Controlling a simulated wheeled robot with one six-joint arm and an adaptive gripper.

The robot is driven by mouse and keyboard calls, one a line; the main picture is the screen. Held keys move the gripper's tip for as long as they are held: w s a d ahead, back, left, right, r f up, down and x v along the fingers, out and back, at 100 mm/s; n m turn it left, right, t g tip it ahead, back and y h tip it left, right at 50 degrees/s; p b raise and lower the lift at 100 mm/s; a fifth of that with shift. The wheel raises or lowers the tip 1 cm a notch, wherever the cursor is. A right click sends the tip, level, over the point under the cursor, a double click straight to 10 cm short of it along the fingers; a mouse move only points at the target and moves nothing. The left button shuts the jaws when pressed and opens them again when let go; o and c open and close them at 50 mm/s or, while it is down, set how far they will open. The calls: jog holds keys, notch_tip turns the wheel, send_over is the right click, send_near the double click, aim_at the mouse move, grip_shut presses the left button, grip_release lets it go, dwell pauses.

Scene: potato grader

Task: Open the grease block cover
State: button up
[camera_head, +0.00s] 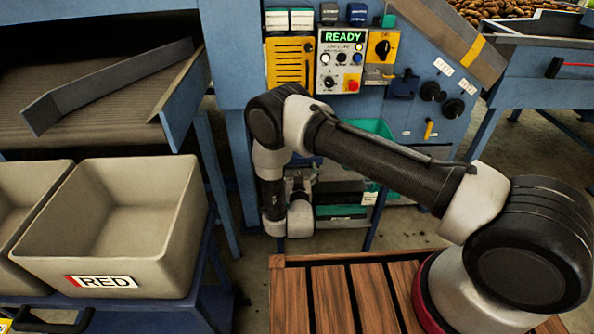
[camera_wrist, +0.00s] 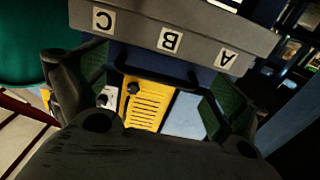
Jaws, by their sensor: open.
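A yellow slotted panel (camera_head: 290,63) sits upright on the blue machine front, left of the control box. A yellow slotted panel with a dark knob also shows in the wrist view (camera_wrist: 150,105), between my fingers and beyond them. No lettering marks either as the grease block cover, so I cannot tell for certain which part that is. My gripper (camera_wrist: 148,95) is open, its fingers wide apart with green inner pads, and nothing is seen between them up close. In the head view my arm's wrist hangs low before the machine and mostly hides the gripper.
A grey ledge labelled A, B, C (camera_wrist: 170,38) crosses the wrist view, with a dark bar handle below it. The control box (camera_head: 341,60) reads READY. A beige RED bin (camera_head: 125,225) stands left; a wooden slatted top (camera_head: 335,298) lies in front.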

jog(key=shift+r, duration=0.1)
grip_shut()
